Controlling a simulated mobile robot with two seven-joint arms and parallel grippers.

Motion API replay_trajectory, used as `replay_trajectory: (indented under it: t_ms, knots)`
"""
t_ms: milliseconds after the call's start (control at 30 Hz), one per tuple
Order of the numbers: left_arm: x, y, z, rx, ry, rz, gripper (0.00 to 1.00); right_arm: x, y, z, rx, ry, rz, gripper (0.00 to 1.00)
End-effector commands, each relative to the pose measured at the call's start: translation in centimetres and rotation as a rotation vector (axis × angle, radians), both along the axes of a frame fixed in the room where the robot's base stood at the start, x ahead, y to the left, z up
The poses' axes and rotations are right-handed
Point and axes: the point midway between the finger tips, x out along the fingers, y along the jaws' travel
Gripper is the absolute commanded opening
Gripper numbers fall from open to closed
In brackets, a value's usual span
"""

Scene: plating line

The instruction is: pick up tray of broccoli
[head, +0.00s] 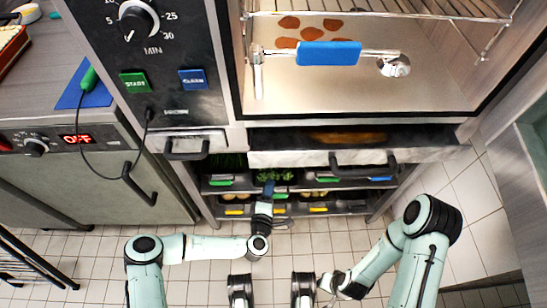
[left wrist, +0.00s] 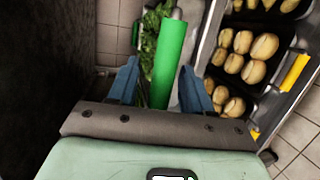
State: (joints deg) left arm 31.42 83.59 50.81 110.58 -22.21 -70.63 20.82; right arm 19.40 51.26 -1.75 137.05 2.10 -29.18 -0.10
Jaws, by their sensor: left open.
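The broccoli tray, with dark green florets (head: 275,174), sits on the upper level of the low rack under the oven. Its green handle (left wrist: 170,65) lies between the fingers of my left gripper in the left wrist view, with green florets (left wrist: 152,30) beside it. My left gripper (left wrist: 160,85) is open, its blue fingers apart on either side of the handle; in the head view my left gripper (head: 268,188) reaches to the tray's front. My right arm is folded low at the right, and its fingers cannot be made out.
Trays of pale round food (left wrist: 240,50) with yellow handles (left wrist: 294,72) sit beside it. An open oven with a wire rack (head: 380,14) and blue handle (head: 328,54) hangs above. A black drawer handle (head: 362,164) juts out over the rack. Tiled floor (head: 320,240) is clear in front.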

Motion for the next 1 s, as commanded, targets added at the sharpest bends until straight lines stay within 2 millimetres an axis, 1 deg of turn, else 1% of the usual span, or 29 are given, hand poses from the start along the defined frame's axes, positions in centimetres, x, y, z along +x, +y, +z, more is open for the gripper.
replay_trajectory:
  t_ms: [167, 200, 267, 300, 333, 367, 1000]
  knots:
    - [0.05, -0.01, 0.07, 0.0, 0.0, 0.0, 0.5, -0.07, 0.0, 0.04, 0.0, 0.002, -0.001, 0.43]
    - [0.05, -0.02, 0.06, 0.0, 0.0, 0.0, 0.46, -0.07, 0.0, 0.04, 0.001, 0.002, 0.0, 0.43]
    - [0.04, -0.02, 0.07, 0.0, -0.001, 0.0, 0.27, -0.06, 0.01, 0.04, 0.001, 0.002, 0.0, 0.43]
    - [0.04, -0.02, 0.06, 0.0, -0.001, 0.0, 0.14, -0.06, 0.02, 0.04, 0.0, 0.001, 0.0, 0.43]
    - [0.03, -0.01, 0.08, 0.0, -0.001, 0.0, 0.04, -0.05, 0.01, 0.05, 0.0, 0.001, 0.0, 0.43]
    - [0.03, -0.01, 0.08, 0.0, -0.001, 0.0, 0.0, -0.05, 0.01, 0.05, 0.0, 0.001, 0.0, 0.43]
    - [0.03, -0.03, 0.12, 0.0, -0.002, 0.0, 0.0, -0.02, 0.02, 0.05, 0.0, 0.001, 0.001, 0.43]
